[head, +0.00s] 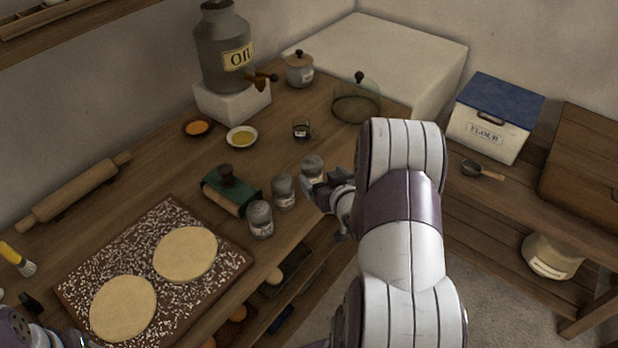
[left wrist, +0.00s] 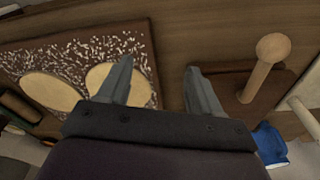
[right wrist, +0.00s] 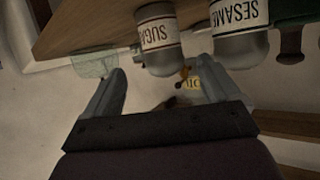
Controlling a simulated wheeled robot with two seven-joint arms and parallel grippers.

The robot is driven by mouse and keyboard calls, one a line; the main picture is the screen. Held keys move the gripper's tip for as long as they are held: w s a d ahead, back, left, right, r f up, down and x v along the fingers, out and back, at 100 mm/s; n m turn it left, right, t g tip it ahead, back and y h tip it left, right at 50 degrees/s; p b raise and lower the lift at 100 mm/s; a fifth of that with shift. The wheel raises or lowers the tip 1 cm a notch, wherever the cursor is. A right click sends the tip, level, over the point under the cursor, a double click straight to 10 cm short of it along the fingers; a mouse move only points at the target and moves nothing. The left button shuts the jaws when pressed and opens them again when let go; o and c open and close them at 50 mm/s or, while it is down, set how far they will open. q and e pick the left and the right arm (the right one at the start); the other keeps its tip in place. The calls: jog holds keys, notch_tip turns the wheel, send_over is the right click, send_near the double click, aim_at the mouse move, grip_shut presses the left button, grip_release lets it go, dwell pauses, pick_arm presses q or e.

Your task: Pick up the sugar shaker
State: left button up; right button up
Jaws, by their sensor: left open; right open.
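The sugar shaker (right wrist: 158,40), a grey jar with a "SUGAR" label, stands near the table's front edge. In the head view it seems to be the farthest shaker (head: 313,166). My right gripper (right wrist: 160,78) is open, with the sugar shaker ahead of its jaws and nothing gripped. In the head view my right gripper (head: 323,202) is just in front of the shakers, its fingers partly hidden by its own wrist. My left gripper (left wrist: 158,82) is open and empty, near the dough board; only part of that arm shows at the head view's bottom left.
The sesame shaker (right wrist: 240,35) stands close beside the sugar shaker; a third shaker (head: 260,220) is nearer. The floured board (head: 210,225) holds two dough rounds. A small glass jar (head: 302,131) stands farther back.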

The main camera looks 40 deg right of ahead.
aim_at(315, 173)
jog(key=x, duration=0.4)
jog(key=shift+w+a, duration=0.15)
jog(key=shift+a, duration=0.2)
jog(key=x, duration=0.5)
jog(key=shift+d+f+b, duration=0.15)
jog(key=shift+b, duration=0.15)
jog(key=c, duration=1.1)
